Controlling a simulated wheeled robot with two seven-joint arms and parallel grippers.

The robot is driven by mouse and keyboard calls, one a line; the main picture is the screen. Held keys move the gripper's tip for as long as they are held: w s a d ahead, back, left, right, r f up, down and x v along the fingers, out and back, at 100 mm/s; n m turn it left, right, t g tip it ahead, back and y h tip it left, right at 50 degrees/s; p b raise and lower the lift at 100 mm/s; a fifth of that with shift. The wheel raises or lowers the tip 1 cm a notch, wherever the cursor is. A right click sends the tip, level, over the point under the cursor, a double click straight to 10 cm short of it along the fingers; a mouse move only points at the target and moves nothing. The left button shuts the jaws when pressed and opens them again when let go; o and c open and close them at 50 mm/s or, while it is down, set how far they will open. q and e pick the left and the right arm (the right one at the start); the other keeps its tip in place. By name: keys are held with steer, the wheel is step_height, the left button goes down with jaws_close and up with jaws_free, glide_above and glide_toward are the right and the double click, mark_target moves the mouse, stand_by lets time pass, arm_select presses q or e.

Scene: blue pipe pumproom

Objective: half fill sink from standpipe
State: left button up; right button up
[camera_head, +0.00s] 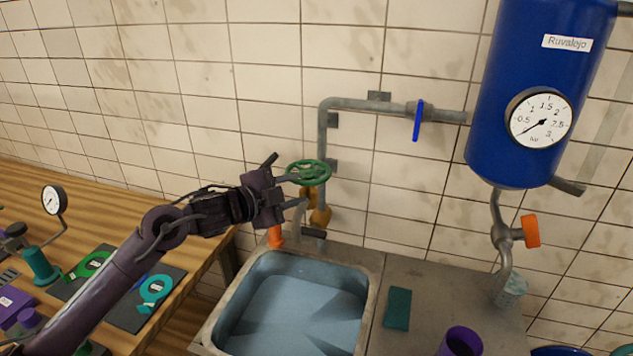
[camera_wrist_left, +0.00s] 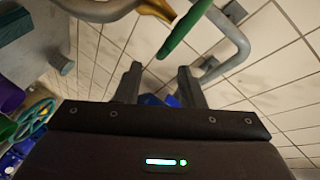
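The grey standpipe (camera_head: 321,150) runs down the tiled wall to a brass valve body (camera_head: 320,215) behind the sink. A green handwheel (camera_head: 312,170) sits beside the pipe. The sink basin (camera_head: 374,290) is below. Its inside looks pale blue, and I cannot tell the water level surely. My left gripper (camera_head: 287,180) is at the left side of the handwheel, fingers apart and empty. In the left wrist view, the fingers (camera_wrist_left: 160,80) are spread, with the green rim (camera_wrist_left: 183,32) just beyond them. I cannot tell if they touch it. My right gripper is not in view.
A blue lever (camera_head: 418,120) is on the upper pipe. A blue tank (camera_head: 530,75) with a gauge (camera_head: 540,118) and orange-handled valve (camera_head: 530,231) is at right. A teal block (camera_head: 397,308) and purple cup (camera_head: 460,342) stand right of the basin. A cluttered wooden bench (camera_head: 110,210) is at left.

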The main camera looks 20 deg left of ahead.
mark_target(313, 184)
arm_select(q)
steer(key=shift+w+d+r, duration=0.1)
steer(key=shift+w+r, duration=0.1)
steer(key=p+x, duration=0.3)
steer(key=x, duration=0.4)
steer(key=shift+w+d+f, duration=0.1)
steer(key=shift+f, duration=0.15)
jaws_close()
steer(key=shift+d, duration=0.1)
